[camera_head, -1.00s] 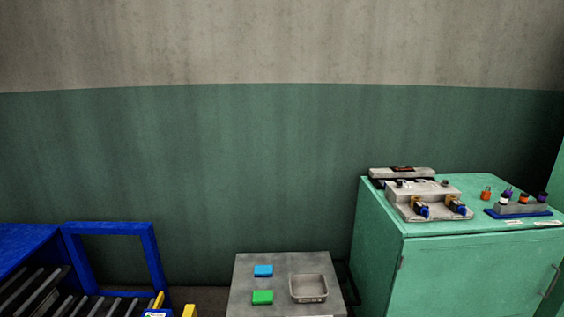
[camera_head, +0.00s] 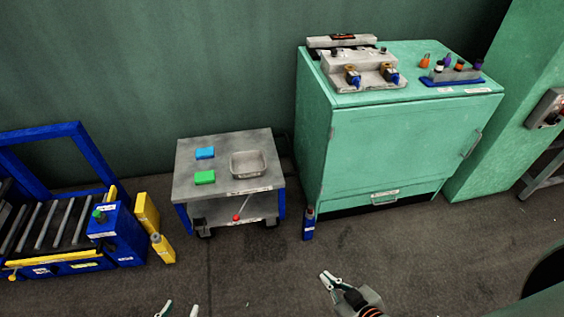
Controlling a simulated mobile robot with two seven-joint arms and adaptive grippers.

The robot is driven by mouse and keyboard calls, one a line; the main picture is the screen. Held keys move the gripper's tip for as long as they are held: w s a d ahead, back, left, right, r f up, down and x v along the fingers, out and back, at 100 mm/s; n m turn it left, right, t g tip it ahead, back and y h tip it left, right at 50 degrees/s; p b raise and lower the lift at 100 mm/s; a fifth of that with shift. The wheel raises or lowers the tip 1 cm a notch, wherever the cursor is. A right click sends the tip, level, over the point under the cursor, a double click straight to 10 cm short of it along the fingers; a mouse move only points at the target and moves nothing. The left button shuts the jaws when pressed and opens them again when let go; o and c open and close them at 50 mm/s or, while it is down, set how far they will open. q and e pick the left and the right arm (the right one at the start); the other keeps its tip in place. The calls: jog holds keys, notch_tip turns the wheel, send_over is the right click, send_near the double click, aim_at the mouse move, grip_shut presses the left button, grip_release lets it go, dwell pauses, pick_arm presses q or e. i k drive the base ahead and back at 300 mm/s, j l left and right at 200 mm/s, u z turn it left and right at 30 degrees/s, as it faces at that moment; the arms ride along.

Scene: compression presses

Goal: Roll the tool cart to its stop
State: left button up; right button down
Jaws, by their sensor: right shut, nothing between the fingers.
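The tool cart (camera_head: 228,142) is a low grey-topped cart with blue legs and dark wheels, standing on the floor left of centre. A blue block, a green block and a shallow metal tray are on its top. A red-knobbed lever (camera_head: 237,217) shows at its front. I cannot make out for certain which object is its stop. My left gripper (camera_head: 178,309) is at the bottom edge, partly cut off, with its fingertips apart. My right gripper (camera_head: 325,276) is shut and empty above the floor, in front and to the right of the cart, not touching it.
A green cabinet (camera_head: 390,150) stands right of the cart with devices on top. A small blue upright object (camera_head: 308,224) stands between them. A blue roller conveyor (camera_head: 120,240) and yellow objects (camera_head: 147,212) are at left. Floor in front is clear.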

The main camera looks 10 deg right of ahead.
aim_at(209, 206)
jog(key=i+l+u, duration=0.1)
jog(key=l+u, duration=0.35)
jog(key=l, duration=1.9)
